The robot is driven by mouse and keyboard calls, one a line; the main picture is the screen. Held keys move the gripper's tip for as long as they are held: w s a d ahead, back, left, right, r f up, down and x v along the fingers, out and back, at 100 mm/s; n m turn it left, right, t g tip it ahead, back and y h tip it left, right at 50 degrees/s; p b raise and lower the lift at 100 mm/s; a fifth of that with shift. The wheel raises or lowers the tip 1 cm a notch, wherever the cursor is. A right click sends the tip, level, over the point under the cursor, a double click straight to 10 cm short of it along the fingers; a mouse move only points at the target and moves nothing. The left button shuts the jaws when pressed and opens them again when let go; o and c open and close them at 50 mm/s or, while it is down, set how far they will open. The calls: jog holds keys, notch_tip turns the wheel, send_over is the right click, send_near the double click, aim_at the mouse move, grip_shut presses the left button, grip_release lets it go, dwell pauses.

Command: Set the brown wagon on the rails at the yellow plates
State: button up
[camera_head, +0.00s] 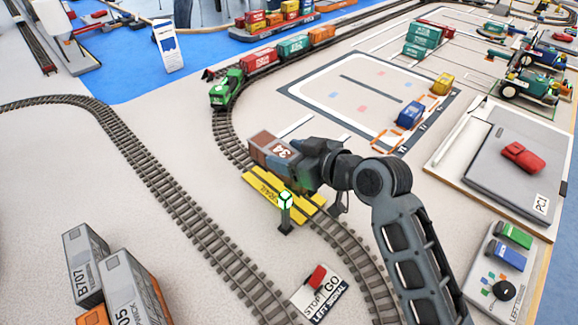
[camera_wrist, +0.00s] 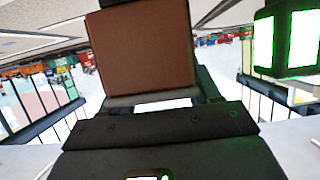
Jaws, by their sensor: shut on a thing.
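The brown wagon (camera_head: 265,146), marked 34, is in my gripper (camera_head: 304,166) in the head view. My gripper is shut on it and covers its right end. The wagon is over or at the curved track (camera_head: 225,147), beside the yellow plates (camera_head: 262,196). I cannot tell whether its wheels touch the rails, as its underside is hidden. In the wrist view the wagon's brown face (camera_wrist: 140,50) fills the upper middle, above the dark gripper body (camera_wrist: 160,130).
A signal post with a green-lit head (camera_head: 285,203) stands close in front of my gripper; its lamp (camera_wrist: 285,40) is near in the wrist view. A green locomotive (camera_head: 227,90) with wagons stands farther up the track. A stop/go panel (camera_head: 320,293) lies in front.

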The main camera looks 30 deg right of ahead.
jog(key=shift+f, duration=2)
jog(key=o, duration=1.2)
jog(key=shift+f, duration=0.15)
jog(key=shift+r, duration=0.25)
jog(key=v, duration=1.2)
jog(key=shift+b, duration=0.35)
